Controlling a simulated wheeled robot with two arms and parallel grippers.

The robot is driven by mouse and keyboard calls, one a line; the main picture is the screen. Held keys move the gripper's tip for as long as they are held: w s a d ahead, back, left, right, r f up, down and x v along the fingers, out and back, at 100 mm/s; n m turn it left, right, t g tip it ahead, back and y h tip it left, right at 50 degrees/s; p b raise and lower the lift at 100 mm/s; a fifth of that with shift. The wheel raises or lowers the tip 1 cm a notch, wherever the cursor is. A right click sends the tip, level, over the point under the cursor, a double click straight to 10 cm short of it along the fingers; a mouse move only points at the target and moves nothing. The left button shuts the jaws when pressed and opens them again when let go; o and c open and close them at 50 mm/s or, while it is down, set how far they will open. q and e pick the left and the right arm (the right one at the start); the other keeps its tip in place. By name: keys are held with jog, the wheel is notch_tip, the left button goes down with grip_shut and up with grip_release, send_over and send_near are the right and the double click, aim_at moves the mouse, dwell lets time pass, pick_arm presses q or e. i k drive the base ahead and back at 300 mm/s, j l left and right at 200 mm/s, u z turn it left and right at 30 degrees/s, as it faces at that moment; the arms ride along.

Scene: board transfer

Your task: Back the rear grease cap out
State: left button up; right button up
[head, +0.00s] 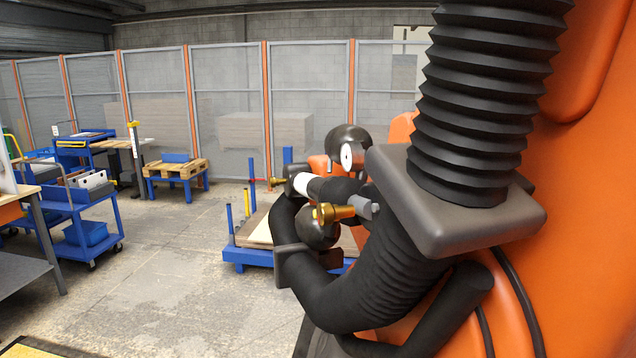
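A brass-coloured fitting (335,212) sticks out sideways among the black parts of the large orange machine, with a grey faceted end piece (367,207) at its right. Farther left, a small yellowish piece (277,181) shows beside a white cylinder (306,185). I cannot tell which of these, if either, is the rear grease cap. I cannot make out either of my grippers, and nothing is visibly clamped on the brass-coloured fitting.
The orange machine (590,200) and its black bellows (475,100) fill the right side. A thick black hose (345,295) curves below the fitting. A blue cart (248,256) stands behind. Open floor (180,270) lies left; mesh fencing (155,95) closes the back.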

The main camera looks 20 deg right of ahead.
aim_at(272, 180)
jog(key=j+z, duration=0.4)
jog(key=i+j, duration=0.1)
jog(key=j, duration=0.6)
jog(key=i+j, duration=0.15)
jog(key=j, duration=0.2)
jog(key=i+j, duration=0.25)
jog(key=j, duration=0.2)
jog(key=i+j, duration=0.3)
jog(key=j, duration=0.15)
jog(key=i+j, duration=0.25)
jog(key=j, duration=0.25)
jog(key=u, duration=0.05)
